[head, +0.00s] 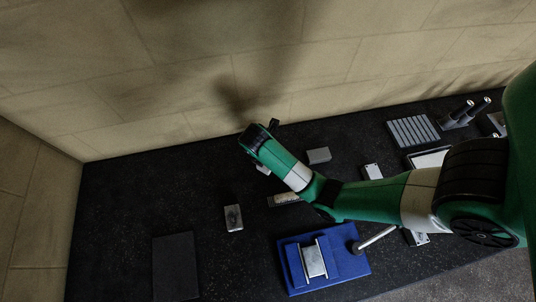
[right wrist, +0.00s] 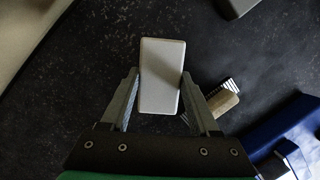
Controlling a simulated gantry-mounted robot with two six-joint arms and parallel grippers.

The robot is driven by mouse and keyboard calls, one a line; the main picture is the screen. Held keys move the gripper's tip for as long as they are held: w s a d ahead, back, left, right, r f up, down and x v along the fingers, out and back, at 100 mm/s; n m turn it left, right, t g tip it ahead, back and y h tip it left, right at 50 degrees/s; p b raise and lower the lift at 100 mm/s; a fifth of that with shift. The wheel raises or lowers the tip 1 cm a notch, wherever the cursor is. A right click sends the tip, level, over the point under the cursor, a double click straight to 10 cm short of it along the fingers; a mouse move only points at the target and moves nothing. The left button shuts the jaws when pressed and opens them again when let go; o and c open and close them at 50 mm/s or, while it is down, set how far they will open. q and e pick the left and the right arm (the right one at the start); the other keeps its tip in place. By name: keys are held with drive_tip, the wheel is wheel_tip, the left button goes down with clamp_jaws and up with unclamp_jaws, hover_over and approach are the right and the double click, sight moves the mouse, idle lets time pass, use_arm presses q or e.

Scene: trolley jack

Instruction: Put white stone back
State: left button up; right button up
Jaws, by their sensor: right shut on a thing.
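The white stone (right wrist: 161,75) is a pale rectangular block with rounded corners. In the right wrist view it sits between the two fingers of my right gripper (right wrist: 160,82), which is shut on its long sides. In the head view a small pale part of the stone (head: 263,168) shows below my right wrist, near the back wall; the wrist hides the rest. I cannot tell whether the stone touches the dark bench or hangs just above it. My left gripper is in neither view.
A brush (head: 284,199) lies close by on the dark bench, also in the right wrist view (right wrist: 217,100). A grey block (head: 318,155) lies to the right. A blue base (head: 352,275) with metal parts is in front. A dark plate (head: 175,265), small metal block (head: 233,217) and grooved tray (head: 413,131) lie around.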

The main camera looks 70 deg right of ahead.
drive_tip(key=shift+w+d+f+b, duration=0.2)
drive_tip(key=shift+d+f, duration=0.15)
drive_tip(key=shift+f, duration=0.3)
drive_tip(key=shift+w+d+f+b, duration=0.1)
drive_tip(key=shift+d+f+b, duration=0.15)
drive_tip(key=shift+f, duration=0.35)
drive_tip(key=shift+d+p, duration=0.35)
drive_tip(key=shift+d, duration=0.05)
drive_tip(key=shift+w+d+f, duration=0.1)
drive_tip(key=shift+w+f, duration=0.05)
drive_tip(key=shift+f, duration=0.05)
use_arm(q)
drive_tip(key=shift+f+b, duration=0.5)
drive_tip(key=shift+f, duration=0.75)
use_arm(e)
drive_tip(key=shift+w+a+x, duration=0.1)
drive_tip(key=shift+a+x, duration=0.05)
drive_tip(key=shift+x, duration=0.7)
drive_tip(key=shift+w+a+x, duration=0.1)
drive_tip(key=shift+a+x, duration=0.05)
drive_tip(key=shift+x, duration=0.75)
drive_tip(key=shift+f, duration=0.2)
drive_tip(key=o, duration=1.5)
drive_tip(key=shift+c, duration=0.2)
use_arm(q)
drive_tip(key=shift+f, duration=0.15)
